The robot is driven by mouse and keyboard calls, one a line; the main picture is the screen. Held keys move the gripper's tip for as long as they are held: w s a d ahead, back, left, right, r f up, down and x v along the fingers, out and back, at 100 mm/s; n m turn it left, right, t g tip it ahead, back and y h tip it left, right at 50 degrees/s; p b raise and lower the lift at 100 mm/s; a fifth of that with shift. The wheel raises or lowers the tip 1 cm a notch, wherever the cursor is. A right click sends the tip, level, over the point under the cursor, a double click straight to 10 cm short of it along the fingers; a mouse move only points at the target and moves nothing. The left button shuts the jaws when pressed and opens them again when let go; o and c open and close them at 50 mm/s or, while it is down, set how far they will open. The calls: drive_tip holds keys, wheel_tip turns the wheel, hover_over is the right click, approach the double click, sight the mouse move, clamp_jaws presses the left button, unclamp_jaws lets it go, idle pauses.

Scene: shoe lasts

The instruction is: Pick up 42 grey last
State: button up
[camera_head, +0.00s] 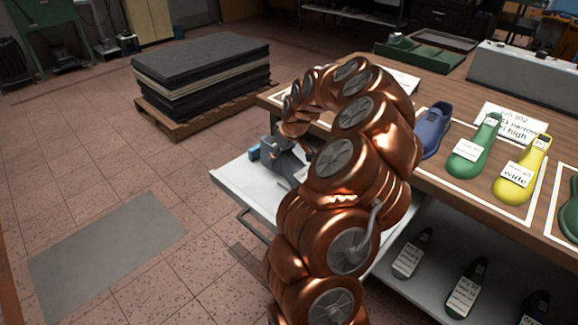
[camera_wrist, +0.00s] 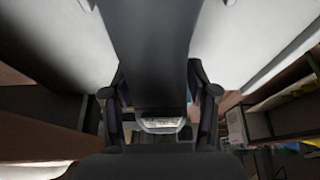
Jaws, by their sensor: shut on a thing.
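A dark grey last (camera_wrist: 150,45) fills the upper middle of the wrist view, with a small pale label on its near end whose text I cannot read. My gripper (camera_wrist: 160,100) has one finger on each side of it and is shut on it. In the head view, a grey shape that looks like the last (camera_head: 280,166) is over the white shelf, partly hidden behind my copper arm. The fingertips are hard to make out there. I cannot tell whether the last touches the shelf.
The white shelf (camera_head: 238,192) juts out left of the wooden bench. On the bench stand a blue last (camera_head: 433,132), a green last (camera_head: 474,150) and a yellow last (camera_head: 520,175). Dark lasts lie on the lower shelf (camera_head: 385,268). A pallet stack (camera_head: 200,75) stands behind; the left floor is clear.

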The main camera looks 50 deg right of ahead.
clamp_jaws()
